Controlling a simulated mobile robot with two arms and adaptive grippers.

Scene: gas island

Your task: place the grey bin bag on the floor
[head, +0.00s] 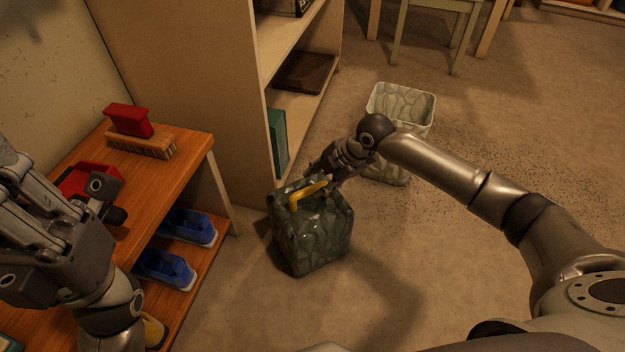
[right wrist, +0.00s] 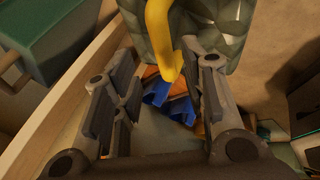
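The grey bin bag (head: 312,240) is a dark grey-green, boxy, wrinkled bag with a yellow handle (head: 308,193). It appears to stand upright on the floor beside the wooden shelf unit. My right gripper (head: 322,178) is at the top of the bag, by the handle. In the right wrist view the right gripper (right wrist: 165,85) has its fingers apart, with the yellow handle (right wrist: 160,45) between and just beyond the tips; the bag (right wrist: 215,30) is behind it. My left gripper (head: 62,183) is above the low wooden bench at the left, its fingers apart, apparently empty.
A pale patterned bin (head: 418,112) stands on the floor behind my right arm. The wooden bench (head: 185,146) bears a red-topped brush (head: 135,135) and a red dustpan (head: 78,180); blue items (head: 165,268) sit on its lower shelf. A tall shelf unit (head: 190,70) is close behind the bag.

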